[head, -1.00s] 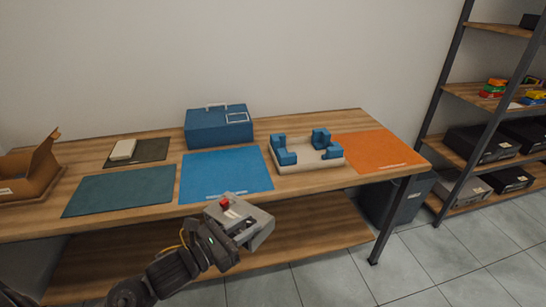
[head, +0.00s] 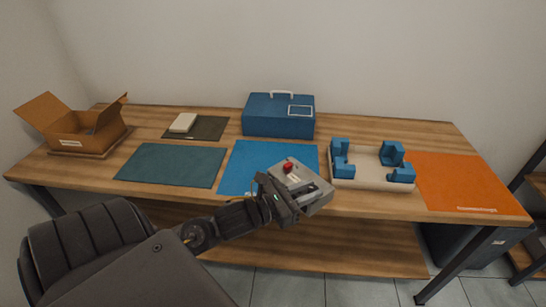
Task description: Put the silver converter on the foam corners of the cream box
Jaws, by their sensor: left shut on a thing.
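The silver converter (head: 314,193) is a grey box with a red part on top. My left gripper (head: 285,197) is shut on its left side and holds it, slightly tilted, in front of the blue mat near the table's front edge. The cream box (head: 372,182) is a shallow tray on the table, right of the converter and apart from it. Blue foam corners (head: 392,153) stand in its corners, with open space between them. My gripper hides part of the converter. My right gripper is not in view.
A blue mat (head: 245,166), a dark green mat (head: 170,165) and an orange mat (head: 465,182) lie on the wooden table. A blue case (head: 279,118) stands behind. An open cardboard box (head: 85,133) is at the left, and a cream block (head: 183,122) lies on a dark mat.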

